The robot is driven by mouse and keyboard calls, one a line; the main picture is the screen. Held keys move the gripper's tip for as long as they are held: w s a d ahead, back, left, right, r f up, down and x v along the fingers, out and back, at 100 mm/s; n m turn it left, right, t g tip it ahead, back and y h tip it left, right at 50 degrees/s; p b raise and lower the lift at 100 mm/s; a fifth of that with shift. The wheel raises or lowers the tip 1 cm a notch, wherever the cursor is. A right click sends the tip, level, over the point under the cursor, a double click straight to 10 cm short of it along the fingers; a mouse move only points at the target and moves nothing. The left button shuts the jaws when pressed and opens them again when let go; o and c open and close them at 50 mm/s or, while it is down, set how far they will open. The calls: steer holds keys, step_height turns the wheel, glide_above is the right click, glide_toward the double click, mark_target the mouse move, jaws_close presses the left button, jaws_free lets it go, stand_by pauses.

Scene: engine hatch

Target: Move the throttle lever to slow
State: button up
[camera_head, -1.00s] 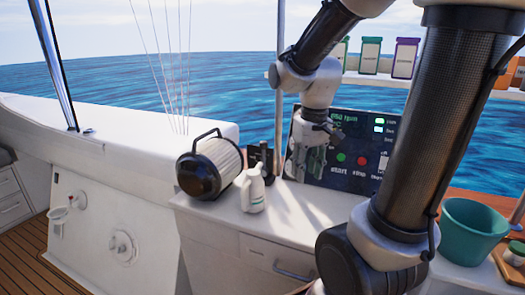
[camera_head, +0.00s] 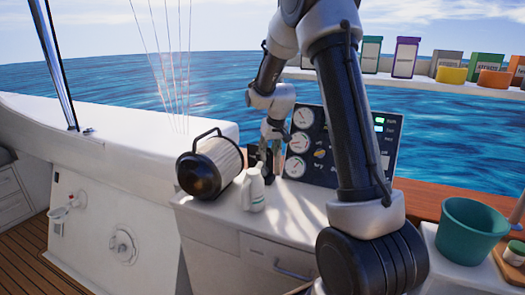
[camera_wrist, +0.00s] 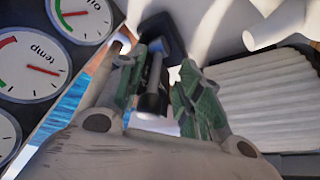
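The throttle lever is a black stem with a rounded knob (camera_wrist: 152,102) on a dark base; in the wrist view it lies between my two green-padded fingers. My gripper (camera_wrist: 163,80) is open, with one finger on each side of the lever and a gap showing at the right finger. Whether the left finger touches it I cannot tell. In the head view my gripper (camera_head: 270,163) points down at the dark throttle unit (camera_head: 252,155), which it partly hides. The lever's setting marks are not readable.
A teal bucket (camera_head: 470,232) stands far right; the counter front is clear.

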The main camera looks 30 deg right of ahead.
steer(key=w, duration=0.5)
steer(key=shift+w+d, duration=0.2)
steer(key=shift+w, duration=0.2)
steer(key=shift+x, duration=1.1)
steer(key=shift+f, duration=0.4)
steer(key=shift+c, duration=0.3)
jaws_close()
